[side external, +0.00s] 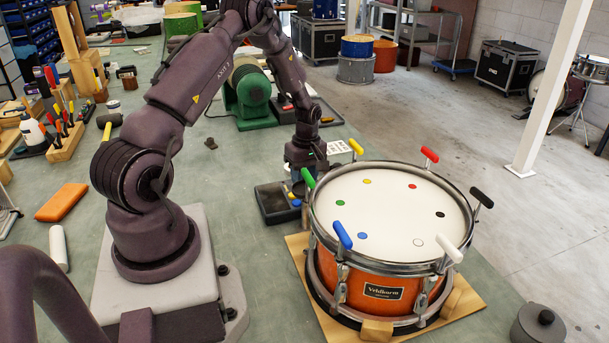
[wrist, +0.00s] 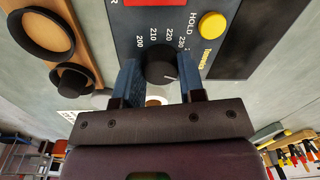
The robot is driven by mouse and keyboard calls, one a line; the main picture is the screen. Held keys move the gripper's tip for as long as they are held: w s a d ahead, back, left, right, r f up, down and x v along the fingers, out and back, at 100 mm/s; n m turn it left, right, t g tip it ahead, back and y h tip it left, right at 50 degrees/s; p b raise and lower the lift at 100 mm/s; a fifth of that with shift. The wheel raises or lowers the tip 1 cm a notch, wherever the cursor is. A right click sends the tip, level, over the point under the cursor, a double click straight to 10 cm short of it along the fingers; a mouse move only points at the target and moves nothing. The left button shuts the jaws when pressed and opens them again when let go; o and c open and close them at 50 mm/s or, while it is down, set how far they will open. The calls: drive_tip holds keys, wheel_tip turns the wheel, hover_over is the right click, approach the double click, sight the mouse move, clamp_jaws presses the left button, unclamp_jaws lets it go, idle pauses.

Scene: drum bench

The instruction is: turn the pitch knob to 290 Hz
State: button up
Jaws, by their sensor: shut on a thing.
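The pitch knob (wrist: 160,68) is a round black knob on a dark grey-blue panel (wrist: 128,30) in the wrist view. My gripper (wrist: 158,62) has its two blue fingers on either side of the knob and is shut on it. White marks 200, 210, 220 and 230 arc above the knob. A pale line on the knob seems to point to the lower right; its exact reading cannot be told. Marks above 230 are hidden by the right finger and the gripper body. In the side external view my gripper (side external: 298,188) is low behind the drum; the knob cannot be made out there.
An orange drum (side external: 385,245) with coloured tension handles stands close to my gripper. On the panel are a yellow button (wrist: 212,25) near the word HOLD and part of a red area (wrist: 145,2). A wooden strip with black rings (wrist: 45,35) lies to the left.

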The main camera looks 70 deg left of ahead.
drive_tip(key=m, duration=0.6)
drive_tip(key=shift+d, duration=0.1)
drive_tip(key=m, duration=0.5)
drive_tip(key=shift+m+y, duration=0.3)
drive_tip(key=m, duration=0.5)
drive_tip(key=shift+s, duration=0.1)
drive_tip(key=m, duration=0.6)
drive_tip(key=shift+t, duration=0.3)
drive_tip(key=o, duration=0.9)
drive_tip(key=r, duration=1.3)
drive_tip(key=shift+d, duration=0.3)
